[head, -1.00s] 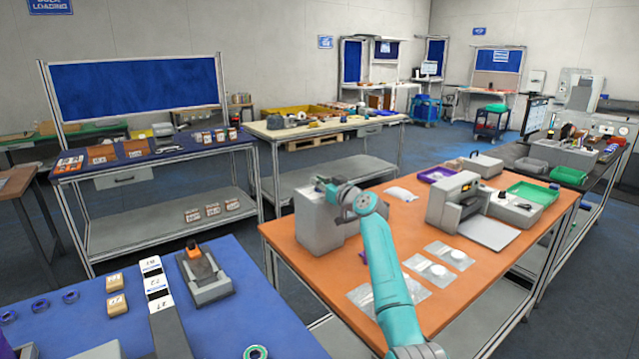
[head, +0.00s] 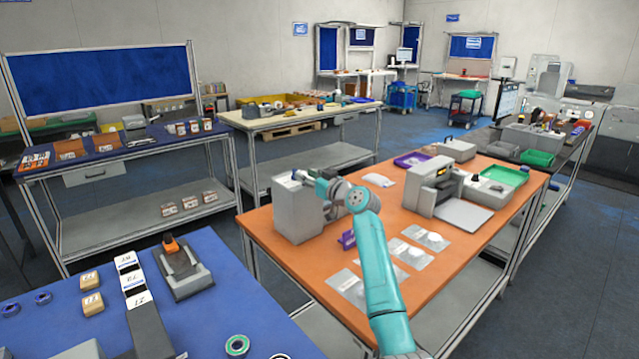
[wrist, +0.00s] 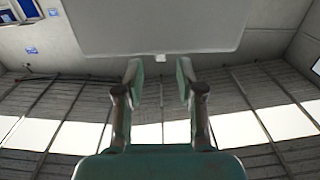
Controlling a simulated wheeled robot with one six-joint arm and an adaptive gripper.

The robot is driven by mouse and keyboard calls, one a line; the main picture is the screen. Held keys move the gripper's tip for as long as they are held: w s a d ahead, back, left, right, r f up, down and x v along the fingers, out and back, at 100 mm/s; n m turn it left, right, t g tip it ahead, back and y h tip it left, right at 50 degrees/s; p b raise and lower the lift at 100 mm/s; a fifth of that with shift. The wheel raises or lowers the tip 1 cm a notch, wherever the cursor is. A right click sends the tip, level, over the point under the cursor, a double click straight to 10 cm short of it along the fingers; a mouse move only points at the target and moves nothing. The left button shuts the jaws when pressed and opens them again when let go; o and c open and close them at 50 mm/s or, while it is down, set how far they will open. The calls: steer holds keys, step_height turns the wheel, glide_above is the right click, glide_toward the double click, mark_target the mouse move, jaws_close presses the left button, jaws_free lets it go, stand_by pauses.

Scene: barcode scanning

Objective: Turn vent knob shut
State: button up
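A grey box-shaped machine (head: 293,218) stands at the left end of the orange table (head: 400,295). My gripper (head: 298,177) is at the top of this machine in the head view, small and partly hidden by my own wrist. In the wrist view my gripper (wrist: 160,72) is open, its two fingers apart with nothing between the pads. A large grey panel (wrist: 160,25) lies ahead of the fingertips. A small white piece (wrist: 160,58), possibly the vent knob, sits at the panel's lower edge, centred between the fingertips. I cannot tell whether it turns or how it is set.
A grey printer-like device (head: 435,188), a purple tray (head: 410,160), a green tray (head: 503,176) and clear bags (head: 412,253) are on the orange table. A small purple object (head: 347,240) stands close to my arm. A blue table (head: 220,320) is at the front left.

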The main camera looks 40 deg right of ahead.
steer(key=s, duration=0.6)
steer(key=shift+s+d, duration=0.15)
stand_by(0.3)
